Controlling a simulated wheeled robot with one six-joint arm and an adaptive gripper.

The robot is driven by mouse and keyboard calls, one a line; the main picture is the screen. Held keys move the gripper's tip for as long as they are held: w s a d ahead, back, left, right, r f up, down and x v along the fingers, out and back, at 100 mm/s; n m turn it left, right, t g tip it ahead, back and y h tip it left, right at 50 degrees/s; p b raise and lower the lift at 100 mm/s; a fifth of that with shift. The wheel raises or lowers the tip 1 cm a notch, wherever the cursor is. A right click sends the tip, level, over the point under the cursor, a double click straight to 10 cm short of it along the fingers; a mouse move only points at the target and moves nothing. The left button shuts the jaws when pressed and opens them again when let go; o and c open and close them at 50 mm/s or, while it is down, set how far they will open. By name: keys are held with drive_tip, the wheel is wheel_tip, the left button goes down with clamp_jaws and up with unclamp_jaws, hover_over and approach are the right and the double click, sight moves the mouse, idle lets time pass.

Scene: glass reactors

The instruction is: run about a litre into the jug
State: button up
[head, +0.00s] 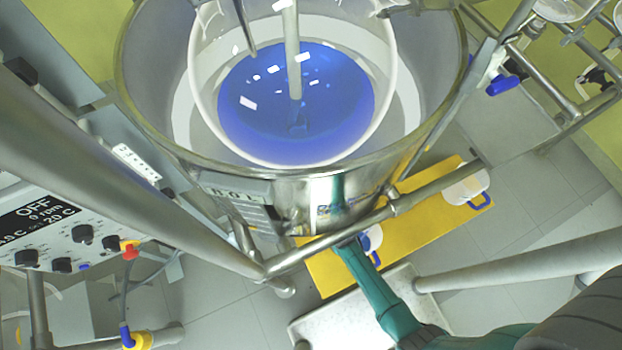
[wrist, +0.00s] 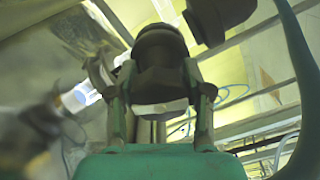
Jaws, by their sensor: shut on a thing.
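The glass reactor vessel (head: 388,75) holds blue liquid (head: 300,130) with a stirrer shaft in it. My gripper (wrist: 158,92) is shut on a dark, rounded, knob-like part (wrist: 160,50) with a pale lower edge, which looks like a valve handle. In the head view my green gripper (head: 350,246) reaches under the vessel's front; its fingertips are hidden by a frame tube. A white jug with a blue handle (head: 466,188) stands on the yellow platform. Another white and blue item (head: 372,238) is partly hidden beside my gripper. I cannot see the outlet clearly.
A steel bath (head: 440,70) surrounds the vessel. Metal frame tubes (head: 345,235) cross in front of my gripper. A control box (head: 60,230) reading OFF is at left. The yellow platform (head: 415,208) and a pale slab (head: 340,325) lie below. A blue-handled valve (head: 503,85) is at upper right.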

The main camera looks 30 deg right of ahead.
idle(0.4)
drive_tip(key=o, duration=1.2)
